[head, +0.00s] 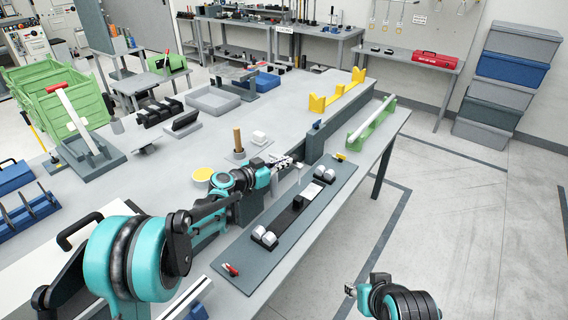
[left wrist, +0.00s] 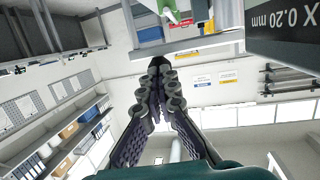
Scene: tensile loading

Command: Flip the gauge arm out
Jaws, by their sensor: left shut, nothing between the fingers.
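My left gripper (head: 292,163) reaches over the table beside a dark flat plate. Its fingers are together and empty; the left wrist view shows the fingertips (left wrist: 160,63) meeting. The plate (head: 250,272) carries a black bar (head: 288,215), pale rounded grips (head: 265,237) and a small white label. A dark panel (left wrist: 285,35) reading "X 0.20 mm" is close at the upper right of the left wrist view. I cannot single out the gauge arm with certainty. My right gripper (head: 350,290) is over the floor, low at the right; its finger gap is too small to judge.
A long grey-blue upright block (head: 315,140) stands near the left gripper. Beyond it are a green holder with a white rod (head: 372,120) and a yellow cradle (head: 338,94). A wooden-handled tool (head: 238,140) and yellow-topped tin (head: 203,174) stand behind the left wrist.

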